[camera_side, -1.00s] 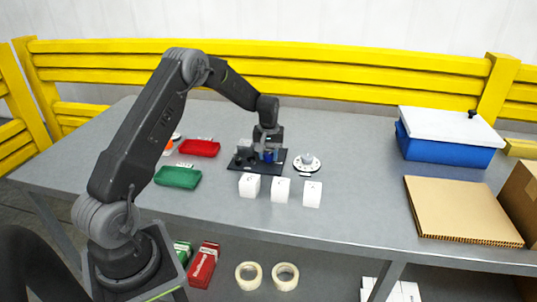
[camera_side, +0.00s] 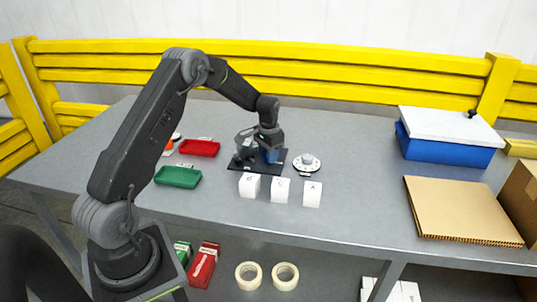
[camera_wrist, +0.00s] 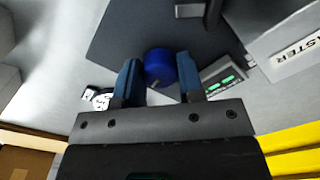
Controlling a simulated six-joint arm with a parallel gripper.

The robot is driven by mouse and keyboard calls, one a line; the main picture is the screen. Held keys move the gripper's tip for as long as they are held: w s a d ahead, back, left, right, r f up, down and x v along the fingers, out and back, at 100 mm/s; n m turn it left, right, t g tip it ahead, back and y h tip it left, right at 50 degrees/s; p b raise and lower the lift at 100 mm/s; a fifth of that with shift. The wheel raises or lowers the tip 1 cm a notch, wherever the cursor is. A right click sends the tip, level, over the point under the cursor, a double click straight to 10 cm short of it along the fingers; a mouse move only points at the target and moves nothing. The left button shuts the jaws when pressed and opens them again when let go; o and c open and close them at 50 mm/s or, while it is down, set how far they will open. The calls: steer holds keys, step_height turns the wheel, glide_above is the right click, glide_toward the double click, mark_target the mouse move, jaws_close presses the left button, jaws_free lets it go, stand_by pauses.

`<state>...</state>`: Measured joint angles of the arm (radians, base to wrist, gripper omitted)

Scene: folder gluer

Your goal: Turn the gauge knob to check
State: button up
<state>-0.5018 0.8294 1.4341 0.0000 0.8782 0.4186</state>
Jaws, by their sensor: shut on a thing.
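The blue gauge knob (camera_wrist: 160,66) stands on a dark base plate (camera_wrist: 120,35), with a lighter pointer line on its top. My gripper (camera_wrist: 159,72) has one blue-padded finger on each side of the knob and is shut on it. In the side view my gripper (camera_side: 271,154) points down at the gauge's dark base plate (camera_side: 243,166) and hides much of the knob. A small display (camera_wrist: 222,78) with green lit digits sits beside the knob in the wrist view; I cannot read its digits.
Three white lettered blocks (camera_side: 280,189) stand in front of the plate. A round white-and-grey piece (camera_side: 306,161) lies right of it. A red tray (camera_side: 198,148) and a green tray (camera_side: 178,177) lie left. A box marked "MASTER" (camera_wrist: 295,50) is close beside the display.

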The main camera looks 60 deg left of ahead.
steer(key=shift+m, duration=0.6)
steer(key=o, duration=0.9)
steer(key=shift+r, duration=0.1)
step_height(320, 180, up, 14)
steer(key=shift+f, duration=0.15)
